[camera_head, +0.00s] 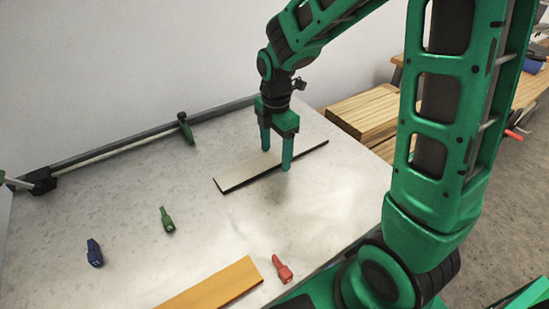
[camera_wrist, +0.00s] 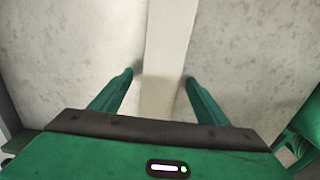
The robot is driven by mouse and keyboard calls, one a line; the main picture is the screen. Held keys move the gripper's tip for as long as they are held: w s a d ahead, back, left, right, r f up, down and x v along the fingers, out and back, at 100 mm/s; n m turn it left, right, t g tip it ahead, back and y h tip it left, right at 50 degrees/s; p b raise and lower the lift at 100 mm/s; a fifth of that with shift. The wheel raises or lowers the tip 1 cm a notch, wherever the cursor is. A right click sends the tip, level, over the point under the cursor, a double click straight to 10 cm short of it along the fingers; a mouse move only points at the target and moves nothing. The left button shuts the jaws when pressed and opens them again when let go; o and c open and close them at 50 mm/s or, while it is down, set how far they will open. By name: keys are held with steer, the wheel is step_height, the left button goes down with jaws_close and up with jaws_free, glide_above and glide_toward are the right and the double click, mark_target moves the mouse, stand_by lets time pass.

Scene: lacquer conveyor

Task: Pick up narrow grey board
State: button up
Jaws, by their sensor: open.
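The narrow grey board (camera_head: 240,176) lies flat on the pale metal table, light on top with a dark edge. My gripper (camera_head: 277,162) is open and points down over the board, with one green finger on each side of it in the head view. In the wrist view the board (camera_wrist: 166,45) runs away between the two fingers of my gripper (camera_wrist: 158,75), with a gap on each side. It is not gripped. Part of the board is hidden behind the near finger in the head view.
A yellow-orange board (camera_head: 218,287) lies at the table's front. A red clamp-like piece (camera_head: 282,269), a green one (camera_head: 167,220) and a blue one (camera_head: 94,253) lie on the table (camera_head: 130,190). A rail (camera_head: 110,147) runs along the back edge.

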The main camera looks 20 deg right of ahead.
steer(key=c, duration=1.3)
steer(key=shift+r, duration=0.1)
